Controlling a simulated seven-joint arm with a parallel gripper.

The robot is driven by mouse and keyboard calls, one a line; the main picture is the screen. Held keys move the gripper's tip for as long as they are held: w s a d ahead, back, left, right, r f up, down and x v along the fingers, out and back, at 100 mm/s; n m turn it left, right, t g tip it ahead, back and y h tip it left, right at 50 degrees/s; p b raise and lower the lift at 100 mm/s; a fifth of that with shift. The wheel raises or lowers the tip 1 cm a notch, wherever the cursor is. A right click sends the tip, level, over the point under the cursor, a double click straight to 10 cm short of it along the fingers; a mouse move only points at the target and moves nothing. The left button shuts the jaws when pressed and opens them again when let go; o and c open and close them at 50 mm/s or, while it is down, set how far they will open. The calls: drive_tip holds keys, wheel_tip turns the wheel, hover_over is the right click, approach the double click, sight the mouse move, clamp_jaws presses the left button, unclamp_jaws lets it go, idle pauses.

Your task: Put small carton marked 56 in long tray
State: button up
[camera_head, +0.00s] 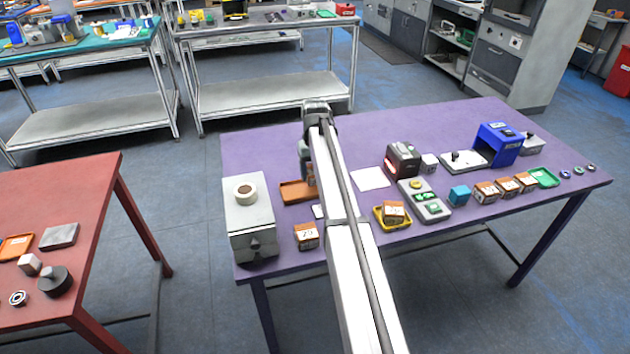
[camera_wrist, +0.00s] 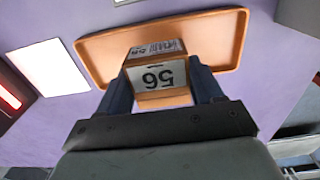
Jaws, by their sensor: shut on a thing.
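The small carton marked 56 (camera_wrist: 157,78) is orange-brown with a white label, upside down in the wrist view. My gripper (camera_wrist: 160,85) is shut on it, one finger on each side. The carton is over the long tray (camera_wrist: 228,45), an orange-brown tray with a low rim. I cannot tell whether the carton touches the tray floor. In the head view the long tray (camera_head: 293,192) lies on the purple table, right of a grey machine. My arm hides most of the gripper and carton there.
The grey machine with a tape roll (camera_head: 248,215) stands left of the tray. A carton marked 25 (camera_head: 306,236) stands in front. A white sheet (camera_head: 370,179) lies to the right. Another carton (camera_head: 393,212) sits in a yellow tray (camera_head: 380,222). A scanner (camera_head: 403,159) glows red.

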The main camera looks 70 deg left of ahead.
drive_tip(key=shift+f, duration=1.9)
drive_tip(key=shift+f, duration=0.1)
drive_tip(key=o, duration=1.2)
drive_tip(key=shift+c, duration=0.2)
wheel_tip(320, 180, up, 12)
drive_tip(key=shift+r, duration=0.15)
drive_tip(key=shift+w, duration=0.1)
